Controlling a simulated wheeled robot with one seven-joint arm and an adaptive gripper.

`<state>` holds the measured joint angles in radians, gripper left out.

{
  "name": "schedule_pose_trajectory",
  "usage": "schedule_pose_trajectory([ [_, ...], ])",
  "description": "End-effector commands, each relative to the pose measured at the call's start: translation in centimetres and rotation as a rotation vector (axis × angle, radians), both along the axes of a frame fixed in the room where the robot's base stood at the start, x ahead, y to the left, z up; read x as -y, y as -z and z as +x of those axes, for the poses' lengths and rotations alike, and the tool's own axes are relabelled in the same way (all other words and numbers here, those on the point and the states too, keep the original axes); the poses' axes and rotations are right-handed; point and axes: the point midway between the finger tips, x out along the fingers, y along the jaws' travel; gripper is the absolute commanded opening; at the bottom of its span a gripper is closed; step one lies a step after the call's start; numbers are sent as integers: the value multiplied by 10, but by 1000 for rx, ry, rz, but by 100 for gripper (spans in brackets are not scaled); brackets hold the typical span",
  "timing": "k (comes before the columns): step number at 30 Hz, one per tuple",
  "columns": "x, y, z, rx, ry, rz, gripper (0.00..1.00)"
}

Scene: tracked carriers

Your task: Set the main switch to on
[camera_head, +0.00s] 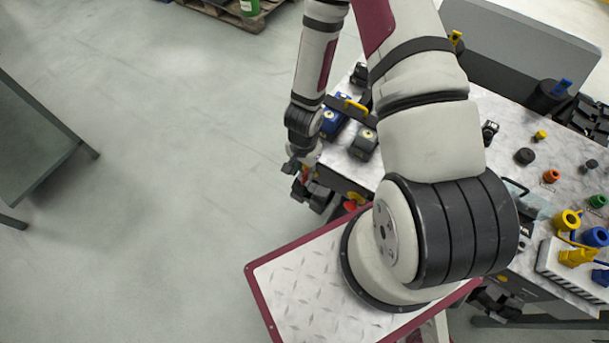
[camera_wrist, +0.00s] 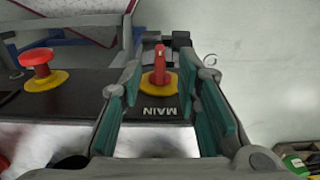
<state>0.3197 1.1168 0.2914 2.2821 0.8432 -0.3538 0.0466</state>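The main switch (camera_wrist: 161,72) shows in the wrist view as a red handle on a round yellow base. The handle runs up and down in that picture, and the upside-down label MAIN (camera_wrist: 160,111) lies just below it. No on or off mark is readable. My gripper (camera_wrist: 160,78) is open, with one teal-padded finger on each side of the handle and a visible gap on both sides. In the head view my gripper (camera_head: 310,190) is at the left end of the bench, and it mostly hides the switch.
A red mushroom button (camera_wrist: 40,63) on a yellow base stands left of the switch in the wrist view. The bench (camera_head: 500,150) carries blue boxes (camera_head: 332,122), connectors and knobs. Open floor (camera_head: 180,170) lies left of the bench. A green table (camera_head: 30,150) stands farther left.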

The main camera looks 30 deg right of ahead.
Motion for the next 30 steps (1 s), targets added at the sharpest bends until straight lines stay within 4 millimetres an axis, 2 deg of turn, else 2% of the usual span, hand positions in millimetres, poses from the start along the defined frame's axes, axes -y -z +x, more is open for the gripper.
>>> schedule_pose_trajectory([
  [3,-1,16,-2,-4,2,2,30],
  [9,-1,35,-1,-2,0,3,30],
  [21,0,41,0,1,-1,0,30],
  [22,0,41,0,1,-1,0,28],
  [24,0,41,0,0,-1,0,12],
  [26,0,41,0,0,-1,0,0],
  [30,0,40,0,-1,-1,1,0],
])
